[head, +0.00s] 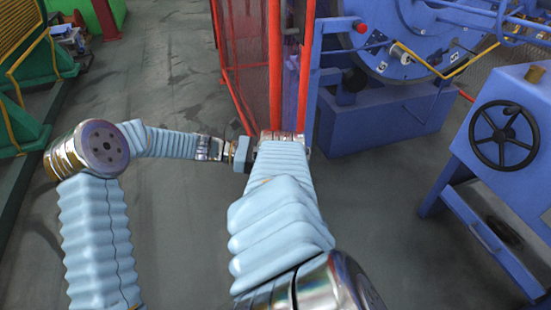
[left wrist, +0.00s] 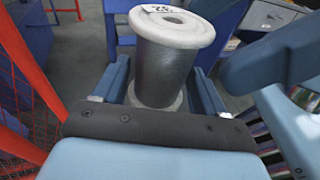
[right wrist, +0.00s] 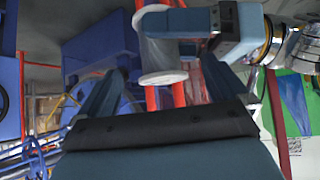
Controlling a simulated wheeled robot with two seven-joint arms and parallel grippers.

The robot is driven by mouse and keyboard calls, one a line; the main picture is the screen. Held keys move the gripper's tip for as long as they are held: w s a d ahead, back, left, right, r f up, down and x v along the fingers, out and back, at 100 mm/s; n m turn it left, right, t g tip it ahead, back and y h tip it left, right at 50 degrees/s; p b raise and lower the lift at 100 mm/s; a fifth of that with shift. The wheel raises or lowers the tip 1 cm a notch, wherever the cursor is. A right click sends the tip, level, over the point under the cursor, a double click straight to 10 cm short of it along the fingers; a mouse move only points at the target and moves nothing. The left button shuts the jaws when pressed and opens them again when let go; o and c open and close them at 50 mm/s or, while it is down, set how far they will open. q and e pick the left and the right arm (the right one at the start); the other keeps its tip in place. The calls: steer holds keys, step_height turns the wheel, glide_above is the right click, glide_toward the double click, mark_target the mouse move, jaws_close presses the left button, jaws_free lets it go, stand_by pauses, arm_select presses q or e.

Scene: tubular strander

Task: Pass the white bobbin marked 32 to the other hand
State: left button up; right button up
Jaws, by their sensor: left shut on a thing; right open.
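The white bobbin (left wrist: 171,70) has pale flanges and a dark grey wound middle. A label with a dark mark sits on its upper flange, too blurred to read surely. My left gripper (left wrist: 160,88) is shut on it, one finger on each side. In the right wrist view the bobbin (right wrist: 163,78) is in front of my right gripper (right wrist: 160,72), whose fingers are spread with the lower flange between their tips. I cannot tell whether they touch it. In the head view my left gripper (head: 241,154) shows beside my right forearm, which hides the bobbin and right gripper.
A red mesh guard (head: 250,60) stands just beyond the grippers. A blue machine (head: 390,110) with a large disc is behind on the right, and a blue cabinet with a black handwheel (head: 504,135) is at the far right. The grey floor (head: 170,80) is open on the left.

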steer(key=w+d+r+n+t+h, duration=0.1)
steer(key=w+d+r+n, duration=0.3)
steer(key=w+d+r, duration=0.3)
steer(key=w+d+f+n, duration=0.1)
steer(key=w+d+f, duration=0.1)
steer(key=w+f, duration=0.15)
steer(key=s+d+f+m+g+h, duration=0.1)
steer(key=s+d+f+g, duration=0.2)
steer(key=f, duration=0.8)
steer(key=s+d+f+m+g, duration=0.1)
steer(key=s+d+f, duration=0.3)
steer(key=f, duration=0.8)
steer(key=s+d+f+m+g+y, duration=0.2)
steer(key=s+f+g, duration=0.2)
steer(key=s+f, duration=0.95)
steer(key=s+a+f+m+g+y, duration=0.1)
steer(key=s+a+f+m+y, duration=0.1)
steer(key=s+a, duration=0.5)
steer(key=s+f+y, duration=0.1)
steer(key=s+y, duration=0.1)
steer(key=s, duration=0.1)
steer(key=shift+s+a+m, duration=0.2)
steer(key=shift+m, duration=0.1)
